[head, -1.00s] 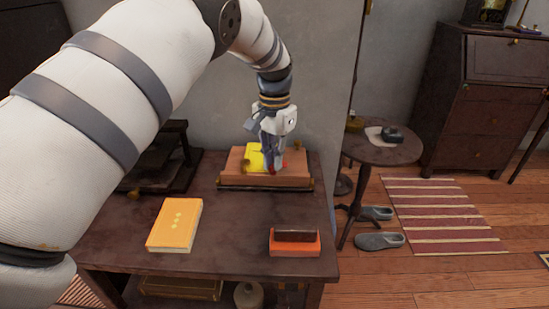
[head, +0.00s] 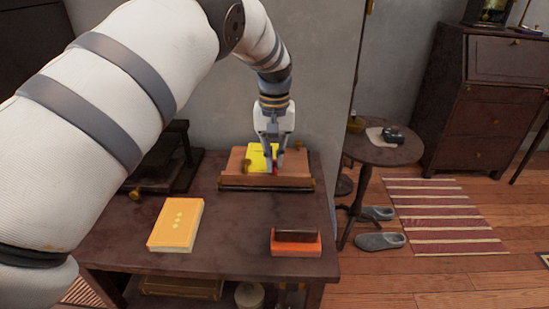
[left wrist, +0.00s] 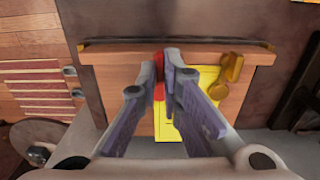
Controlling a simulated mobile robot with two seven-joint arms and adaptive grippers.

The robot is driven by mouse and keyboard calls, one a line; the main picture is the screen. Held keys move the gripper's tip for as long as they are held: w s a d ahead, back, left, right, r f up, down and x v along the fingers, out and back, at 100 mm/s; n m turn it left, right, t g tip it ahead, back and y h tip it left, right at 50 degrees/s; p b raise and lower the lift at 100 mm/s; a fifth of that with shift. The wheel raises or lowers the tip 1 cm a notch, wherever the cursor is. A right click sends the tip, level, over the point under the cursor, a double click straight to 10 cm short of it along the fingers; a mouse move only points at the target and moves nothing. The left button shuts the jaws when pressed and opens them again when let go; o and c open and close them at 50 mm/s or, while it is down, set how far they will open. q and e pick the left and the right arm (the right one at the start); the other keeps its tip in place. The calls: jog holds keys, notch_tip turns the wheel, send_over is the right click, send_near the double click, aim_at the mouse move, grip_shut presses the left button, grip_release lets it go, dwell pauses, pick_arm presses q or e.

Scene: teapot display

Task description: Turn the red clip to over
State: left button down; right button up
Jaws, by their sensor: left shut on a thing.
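The red clip (left wrist: 159,88) shows between the fingers of my left gripper (left wrist: 166,58) in the left wrist view. In the head view only a small bit of the red clip (head: 275,170) shows; the fingers hide the rest. My left gripper (head: 275,168) points down at the wooden stand (head: 292,182) and is shut on the clip, beside a yellow sheet (head: 257,159). The stand also bears a brass clip (left wrist: 233,68), apart from my fingers, at the sheet's other side. My right gripper is not in view.
On the dark table (head: 225,225) lie a yellow book (head: 175,225) at front left and an orange holder with a dark top (head: 295,244) at front right. A dark stand (head: 160,165) is left of the wooden one. The table's middle is clear.

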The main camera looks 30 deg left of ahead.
aim_at(274, 163)
pick_arm(q)
jog(key=shift+f, duration=0.1)
dwell(0.3)
jog(key=c, duration=1.8)
grip_release()
jog(key=shift+o, duration=0.2)
notch_tip(274, 163, up, 12)
